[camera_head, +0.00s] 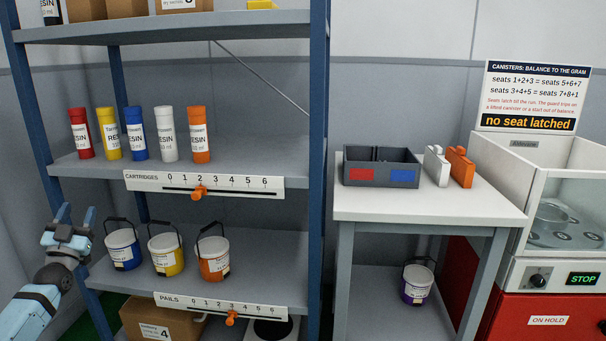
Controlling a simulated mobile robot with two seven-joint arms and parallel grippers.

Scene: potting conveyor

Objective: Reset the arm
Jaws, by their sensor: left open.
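My left gripper (76,216) is at the lower left, in front of the shelf rack's left post. Its two blue fingers point up and stand apart, with nothing between them. It is left of the blue pail (122,249) and apart from it. My left arm comes in from the bottom left corner. My right gripper is not in view.
The shelf rack (200,246) holds pails below and resin cartridges (166,134) above. Right of it, a white table (420,209) bears a grey bin (381,178). A purple pail (417,284) sits beneath. A white machine (520,190) stands at far right.

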